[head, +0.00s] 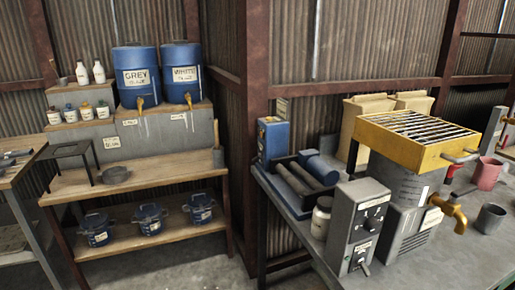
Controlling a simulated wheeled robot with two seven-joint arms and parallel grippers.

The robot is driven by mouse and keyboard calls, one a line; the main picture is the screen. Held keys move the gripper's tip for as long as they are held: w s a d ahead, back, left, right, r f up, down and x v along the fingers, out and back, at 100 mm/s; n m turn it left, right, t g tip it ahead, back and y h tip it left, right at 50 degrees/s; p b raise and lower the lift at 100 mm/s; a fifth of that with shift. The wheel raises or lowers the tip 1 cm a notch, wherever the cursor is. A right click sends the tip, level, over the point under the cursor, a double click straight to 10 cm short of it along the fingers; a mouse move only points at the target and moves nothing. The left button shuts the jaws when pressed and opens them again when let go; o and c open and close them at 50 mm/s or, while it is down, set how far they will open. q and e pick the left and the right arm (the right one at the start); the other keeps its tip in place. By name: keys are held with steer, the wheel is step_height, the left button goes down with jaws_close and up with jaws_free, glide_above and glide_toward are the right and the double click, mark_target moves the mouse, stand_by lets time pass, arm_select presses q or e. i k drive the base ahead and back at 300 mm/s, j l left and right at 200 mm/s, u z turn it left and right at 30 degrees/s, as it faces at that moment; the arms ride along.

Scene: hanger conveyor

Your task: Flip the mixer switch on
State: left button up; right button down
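A grey control box (340,222) stands on the workbench at the right of the head view. Its front has a dark panel with a round knob (372,224) above and a small lever switch (365,267) low down. The lever is too small for me to tell its on or off position. Beside the box stands a grey machine (403,190) with a yellow grated top (400,152) and a yellow tap (449,209). I cannot tell for sure which parts make up the mixer. Neither of my grippers is in view.
The workbench (450,262) also holds a roller unit (305,182), a white jar (321,218), a red mug (484,174) and a grey cup (491,218). Blue drums (137,76) and lidded pots stand on shelves at left. Bare floor (185,276) shows at the front.

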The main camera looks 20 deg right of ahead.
mark_target(359, 261)
steer(key=i+j+z, duration=0.1)
steer(key=z, duration=0.35)
steer(key=i+j+z, duration=0.25)
steer(key=z, duration=0.2)
steer(key=i+j+z, duration=0.15)
steer(key=z, duration=0.3)
steer(key=i+j+z, duration=0.1)
steer(key=j+z, duration=0.6)
steer(key=z, duration=0.2)
steer(key=i+j+z, duration=0.15)
steer(key=j, duration=0.2)
steer(key=j+z, duration=0.15)
steer(key=j, duration=0.15)
